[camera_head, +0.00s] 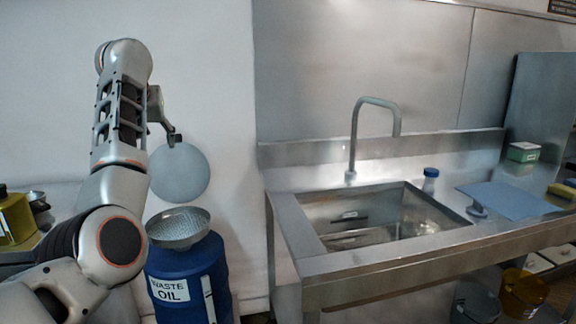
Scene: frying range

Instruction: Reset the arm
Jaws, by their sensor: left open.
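My left arm rises from the lower left of the head view, bent upward. Its left gripper (172,137) is small and partly hidden behind the forearm. It is open and points down in front of the pale wall. A round grey disc (180,173) shows just below the fingertips. I cannot tell whether it touches the gripper or is behind it. My right gripper is not in view.
A blue waste oil drum (188,279) with a metal strainer (178,228) on top stands below the gripper. A steel sink (376,222) with a tall faucet (354,140) is at right.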

